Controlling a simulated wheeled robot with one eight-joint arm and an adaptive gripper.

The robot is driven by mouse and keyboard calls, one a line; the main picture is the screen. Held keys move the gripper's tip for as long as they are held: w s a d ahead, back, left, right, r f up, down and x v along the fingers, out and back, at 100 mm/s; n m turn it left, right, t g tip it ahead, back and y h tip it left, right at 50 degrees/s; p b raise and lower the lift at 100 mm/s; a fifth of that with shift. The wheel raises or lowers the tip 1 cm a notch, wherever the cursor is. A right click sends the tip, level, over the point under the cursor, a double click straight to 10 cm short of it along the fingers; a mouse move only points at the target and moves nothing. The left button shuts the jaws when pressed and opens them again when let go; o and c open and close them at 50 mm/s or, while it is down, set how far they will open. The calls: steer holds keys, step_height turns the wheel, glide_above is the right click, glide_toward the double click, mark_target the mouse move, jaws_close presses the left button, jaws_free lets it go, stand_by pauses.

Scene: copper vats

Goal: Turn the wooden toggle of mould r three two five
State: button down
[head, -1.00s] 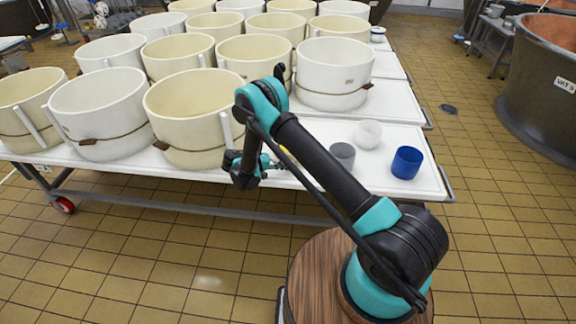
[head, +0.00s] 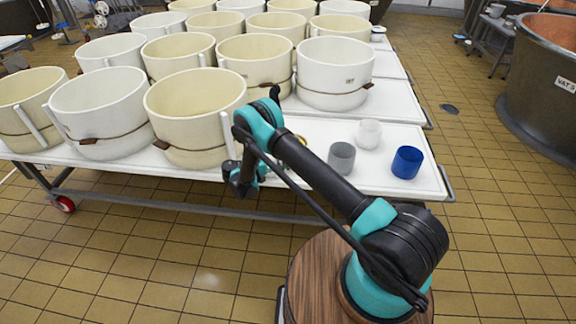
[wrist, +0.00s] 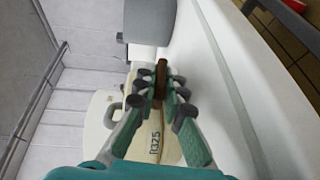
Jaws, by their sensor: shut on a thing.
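In the wrist view, my gripper (wrist: 160,90) is shut on a brown wooden toggle (wrist: 161,68), with finger pads on both sides of it. Behind it is the cream wall of a mould (wrist: 172,147) with a dark label (wrist: 154,148), which seems to read R325 but is turned and blurred. In the head view, my wrist is low at the table's front edge, beside the front cream mould (head: 190,118). My fingertips and the held toggle are not clear there.
A grey cup (head: 341,158), a white cup (head: 369,134) and a blue cup (head: 407,162) stand on the white table (head: 385,185), right of my wrist. Several other moulds crowd the table behind and to the left. The floor in front is clear.

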steer(key=c, duration=1.6)
jaws_free()
step_height(320, 180, up, 10)
steer(key=shift+r, duration=0.1)
